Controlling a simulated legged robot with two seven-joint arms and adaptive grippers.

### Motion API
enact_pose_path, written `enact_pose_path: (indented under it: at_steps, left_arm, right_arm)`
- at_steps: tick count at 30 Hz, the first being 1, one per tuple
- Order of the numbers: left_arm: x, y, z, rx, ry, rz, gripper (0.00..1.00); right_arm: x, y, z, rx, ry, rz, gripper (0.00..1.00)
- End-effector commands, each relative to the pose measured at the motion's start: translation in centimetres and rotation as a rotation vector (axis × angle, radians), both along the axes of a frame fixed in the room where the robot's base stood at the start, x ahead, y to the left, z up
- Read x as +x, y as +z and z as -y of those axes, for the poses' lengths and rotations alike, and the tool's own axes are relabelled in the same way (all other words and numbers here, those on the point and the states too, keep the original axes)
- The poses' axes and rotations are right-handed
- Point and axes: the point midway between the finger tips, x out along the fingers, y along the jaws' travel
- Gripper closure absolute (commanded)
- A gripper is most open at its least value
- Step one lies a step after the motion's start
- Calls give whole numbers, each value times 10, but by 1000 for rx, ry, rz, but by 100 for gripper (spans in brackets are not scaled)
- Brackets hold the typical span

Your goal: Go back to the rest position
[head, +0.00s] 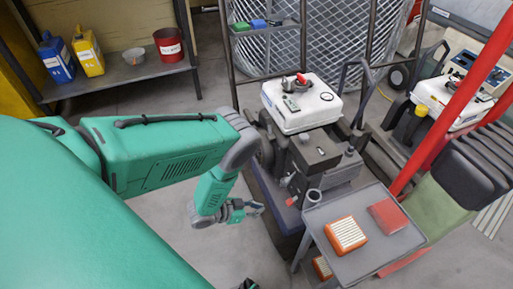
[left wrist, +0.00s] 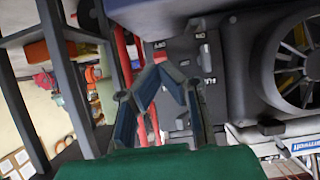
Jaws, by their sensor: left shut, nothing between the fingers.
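My left arm reaches in from the left in the head view and bends down at the elbow. My left gripper (head: 250,208) hangs over the grey floor, just left of the machine on the dark cart, with nothing in it. In the left wrist view the fingers of my left gripper (left wrist: 162,72) meet at their tips, with only background showing around them. I cannot make out my right gripper in either view.
The engine-like machine (head: 318,160) with a white top cover (head: 300,104) stands close right of my left gripper. A grey tray table (head: 365,250) holds an orange-framed filter (head: 345,235) and a red box (head: 388,215). A shelf (head: 120,75) stands back left.

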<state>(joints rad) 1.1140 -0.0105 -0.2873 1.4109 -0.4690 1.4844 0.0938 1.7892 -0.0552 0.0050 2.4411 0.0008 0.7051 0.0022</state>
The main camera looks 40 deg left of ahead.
Motion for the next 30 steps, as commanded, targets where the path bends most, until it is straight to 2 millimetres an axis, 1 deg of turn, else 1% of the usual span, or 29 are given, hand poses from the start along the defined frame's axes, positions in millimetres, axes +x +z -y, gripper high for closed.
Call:
enact_pose_path:
  at_steps: [11, 14, 17, 20, 23, 24, 26, 27, 29, 30]
  left_arm:
    - [0, -3, -5, -11, 4, -1, 100]
    - [0, 0, -7, 8, 35, -32, 100]
    - [-4, 10, -12, 56, 116, -121, 100]
    - [-23, 28, -15, 120, 227, -277, 100]
    - [-58, 52, -13, 176, 320, -458, 100]
    - [-74, 61, -11, 193, 347, -525, 100]
    - [-98, 76, -8, 215, 377, -617, 100]
    - [-113, 85, -6, 227, 392, -674, 100]
    - [-136, 100, -3, 246, 409, -754, 100]
    - [-151, 111, -1, 257, 418, -803, 100]
  right_arm:
    - [0, 0, 0, 0, -1, 1, 60]
    - [0, 0, 0, 0, 0, 1, 60]
    - [0, 0, 0, 0, 0, 1, 60]
    - [0, 0, 0, 0, 0, 1, 60]
    - [0, 0, 0, 0, -1, 0, 60]
    - [0, 0, 0, 0, -1, 0, 60]
    - [0, 0, 0, -1, -1, 0, 60]
    - [0, 0, 0, -1, -1, 0, 60]
    - [0, 0, 0, -1, -1, 0, 60]
    - [0, 0, 0, -1, -1, 0, 60]
